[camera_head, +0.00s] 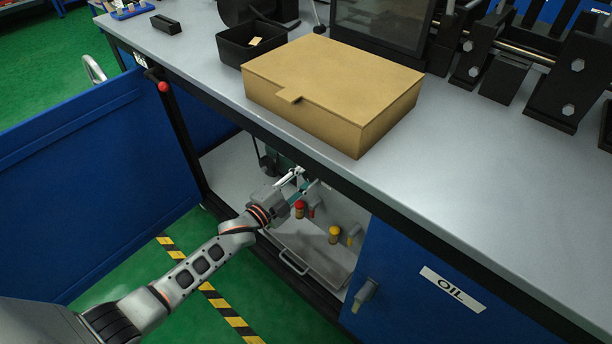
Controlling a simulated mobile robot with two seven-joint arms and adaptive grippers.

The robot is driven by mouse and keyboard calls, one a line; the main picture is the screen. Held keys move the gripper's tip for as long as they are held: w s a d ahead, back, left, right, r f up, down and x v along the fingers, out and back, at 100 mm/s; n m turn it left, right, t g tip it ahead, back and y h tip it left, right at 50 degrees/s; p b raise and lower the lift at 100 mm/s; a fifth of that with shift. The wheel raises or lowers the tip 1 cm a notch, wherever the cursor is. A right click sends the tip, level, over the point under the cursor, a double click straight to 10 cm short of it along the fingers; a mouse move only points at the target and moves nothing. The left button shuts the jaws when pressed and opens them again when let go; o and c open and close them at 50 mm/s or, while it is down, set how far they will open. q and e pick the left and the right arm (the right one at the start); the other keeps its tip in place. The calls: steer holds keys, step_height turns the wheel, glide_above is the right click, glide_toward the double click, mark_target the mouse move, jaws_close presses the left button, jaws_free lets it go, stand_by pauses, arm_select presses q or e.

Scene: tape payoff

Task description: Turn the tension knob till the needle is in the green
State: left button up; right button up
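My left gripper (308,177) reaches into the open cabinet under the bench. Its two fingers look spread apart, with no object clearly seen between them. A dark green machine part (283,158) sits just behind the fingers, partly hidden by the bench edge and the gripper. A red-topped fitting (299,207) is close below the fingers, and a yellow-topped fitting (335,233) is further right and lower. I cannot make out a tension knob, a needle or a green band. My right gripper is out of view.
The bench's dark front edge (335,188) runs just above the gripper. A blue door (95,180) stands open at left; a blue panel labelled OIL (452,290) is at right. A handled metal tray (318,272) lies below. A cardboard box (335,80) sits on the bench.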

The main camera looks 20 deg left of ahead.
arm_select(q)
steer(key=shift+f, duration=0.1)
steer(key=o, duration=1.1)
steer(key=shift+c, duration=0.2)
steer(key=shift+o, duration=0.3)
steer(key=shift+s+a, duration=0.1)
steer(key=shift+s, duration=0.1)
steer(key=v, duration=1.1)
steer(key=shift+s, duration=0.35)
steer(key=shift+a, duration=0.1)
